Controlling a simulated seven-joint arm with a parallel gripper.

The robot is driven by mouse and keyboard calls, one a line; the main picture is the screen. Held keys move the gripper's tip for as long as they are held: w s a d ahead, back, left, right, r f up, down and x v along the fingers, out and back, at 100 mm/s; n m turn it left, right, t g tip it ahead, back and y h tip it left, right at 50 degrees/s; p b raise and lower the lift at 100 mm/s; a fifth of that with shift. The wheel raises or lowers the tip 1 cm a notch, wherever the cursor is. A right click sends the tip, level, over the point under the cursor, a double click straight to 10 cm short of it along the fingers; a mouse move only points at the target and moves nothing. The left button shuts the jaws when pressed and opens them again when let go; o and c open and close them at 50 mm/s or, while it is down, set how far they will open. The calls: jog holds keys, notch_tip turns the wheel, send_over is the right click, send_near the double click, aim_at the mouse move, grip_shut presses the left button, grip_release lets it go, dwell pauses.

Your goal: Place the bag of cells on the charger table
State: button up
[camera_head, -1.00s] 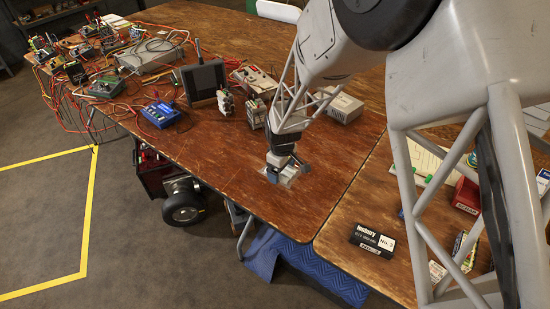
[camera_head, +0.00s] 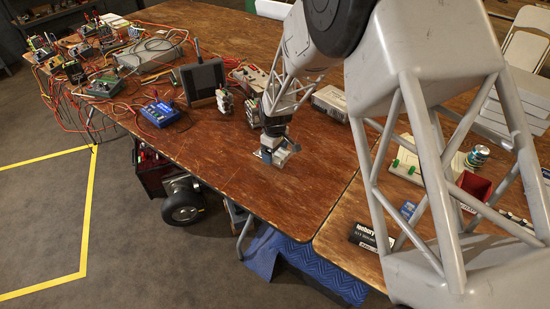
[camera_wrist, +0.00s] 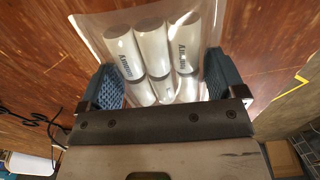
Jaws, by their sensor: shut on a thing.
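The bag of cells (camera_wrist: 155,48) is a clear bag with several pale, printed cylinders in rows. It sits between the two blue fingers of my gripper (camera_wrist: 166,84) in the wrist view. In the head view, my gripper (camera_head: 273,151) is shut on the small pale bag (camera_head: 284,157) over the right part of the charger table (camera_head: 225,172). This table is brown, worn wood, with chargers and red leads toward its far left. I cannot tell whether the bag touches the wood.
A blue charger (camera_head: 160,113), a dark screen (camera_head: 203,80) and a pale box (camera_head: 330,101) stand around the clear wood near my gripper. A second table at right holds a black box (camera_head: 365,236) and a red bin (camera_head: 474,188). Yellow tape (camera_head: 88,200) marks the floor.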

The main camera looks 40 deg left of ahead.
aim_at(275, 157)
jog(key=shift+f, duration=1.7)
jog(key=shift+f, duration=0.1)
jog(key=o, duration=0.9)
notch_tip(275, 157, up, 12)
jog(key=shift+r, duration=0.1)
jog(key=shift+d, duration=0.1)
